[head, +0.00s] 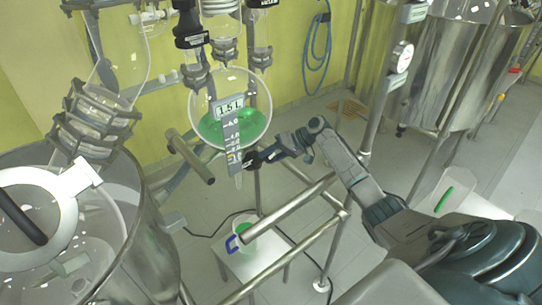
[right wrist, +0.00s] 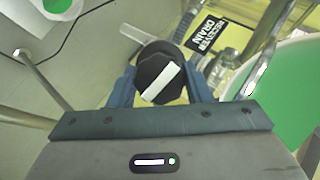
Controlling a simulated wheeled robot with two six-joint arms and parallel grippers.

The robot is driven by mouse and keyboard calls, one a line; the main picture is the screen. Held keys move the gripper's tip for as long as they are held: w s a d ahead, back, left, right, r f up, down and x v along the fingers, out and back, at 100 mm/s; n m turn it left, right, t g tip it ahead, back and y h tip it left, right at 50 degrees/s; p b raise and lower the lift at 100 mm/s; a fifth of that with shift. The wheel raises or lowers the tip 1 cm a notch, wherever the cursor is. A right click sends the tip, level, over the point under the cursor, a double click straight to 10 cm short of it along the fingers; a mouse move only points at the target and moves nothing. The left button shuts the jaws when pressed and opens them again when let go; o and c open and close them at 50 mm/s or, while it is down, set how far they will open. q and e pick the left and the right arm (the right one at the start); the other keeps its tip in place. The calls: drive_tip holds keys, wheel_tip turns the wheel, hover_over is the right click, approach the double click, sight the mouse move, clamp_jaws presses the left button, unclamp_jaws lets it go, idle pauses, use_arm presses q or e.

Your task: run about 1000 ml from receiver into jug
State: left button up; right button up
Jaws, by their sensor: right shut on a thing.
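The receiver (head: 258,97) is a round glass flask, partly filled with green liquid, with a graduated scale strip and a small display reading about 1.5 L. My right gripper (head: 255,160) is at its underside. In the right wrist view, the gripper (right wrist: 160,90) is shut on a black drain knob (right wrist: 150,65) with a white bar, beside a "RECEIVER DRAIN" label (right wrist: 207,36). The jug (head: 246,247), with a blue handle, stands below on a white stool (head: 268,262). Green liquid shows in it, also in the right wrist view (right wrist: 57,5). My left gripper is not in view.
Steel frame rails (head: 290,212) run between my right arm and the jug. A large steel-and-glass vessel (head: 150,262) stands at left. Steel tanks (head: 455,60) stand at the back right. A blue hose (head: 317,50) hangs on the yellow wall. A cable lies on the floor.

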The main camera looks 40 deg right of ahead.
sight(273, 155)
drive_tip(key=shift+r, duration=0.1)
drive_tip(key=o, duration=1)
drive_tip(key=shift+d, duration=0.1)
drive_tip(key=shift+s+d+b, duration=0.2)
drive_tip(key=shift+d+b, duration=0.15)
drive_tip(key=b+v, duration=0.2)
drive_tip(key=v, duration=0.3)
drive_tip(key=shift+s+d+r+b, duration=0.1)
drive_tip(key=shift+s+r+b, duration=0.05)
drive_tip(key=shift+b, duration=0.2)
drive_tip(key=shift+s+d+r, duration=0.25)
drive_tip(key=shift+d+r, duration=0.1)
drive_tip(key=shift+r, duration=0.2)
